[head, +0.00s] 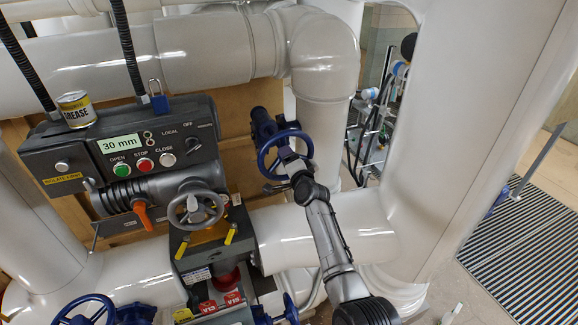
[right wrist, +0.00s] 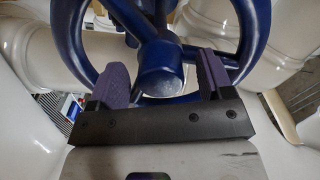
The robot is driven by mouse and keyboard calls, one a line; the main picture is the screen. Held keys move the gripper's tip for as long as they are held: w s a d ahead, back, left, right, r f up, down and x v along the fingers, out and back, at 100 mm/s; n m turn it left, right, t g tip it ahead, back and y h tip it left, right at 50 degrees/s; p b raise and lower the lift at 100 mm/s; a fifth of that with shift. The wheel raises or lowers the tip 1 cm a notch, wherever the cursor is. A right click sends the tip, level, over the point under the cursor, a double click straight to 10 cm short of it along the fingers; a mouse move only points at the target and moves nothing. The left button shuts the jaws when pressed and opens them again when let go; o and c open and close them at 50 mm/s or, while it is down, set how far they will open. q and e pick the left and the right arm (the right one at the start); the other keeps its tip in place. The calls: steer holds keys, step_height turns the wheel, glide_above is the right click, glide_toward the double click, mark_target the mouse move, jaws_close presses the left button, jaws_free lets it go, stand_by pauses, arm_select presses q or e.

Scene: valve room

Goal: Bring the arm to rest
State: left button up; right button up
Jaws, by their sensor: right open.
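My right arm (head: 328,232) reaches up from the lower right in the head view. Its gripper (head: 287,155) is at the blue handwheel (head: 262,160) on the pipe behind the control box. In the right wrist view my right gripper (right wrist: 163,82) is open, its two purple-grey fingers apart. The blue wheel's hub (right wrist: 160,66) shows between the fingers, with the spokes and rim beyond. I cannot tell whether the fingers touch the wheel. My left gripper is not in view.
A control box (head: 125,150) with a grey handwheel (head: 196,208) and an orange lever (head: 142,214) stands left. A grease can (head: 75,108) and blue padlock (head: 160,104) are on top. White pipes (head: 325,60) surround the arm. Another blue wheel (head: 85,310) is lower left. Floor grating (head: 525,250) lies right.

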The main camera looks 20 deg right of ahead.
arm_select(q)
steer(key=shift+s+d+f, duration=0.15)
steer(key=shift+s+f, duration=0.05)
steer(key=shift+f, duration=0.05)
arm_select(e)
steer(key=shift+f, duration=0.2)
steer(key=shift+o, duration=0.2)
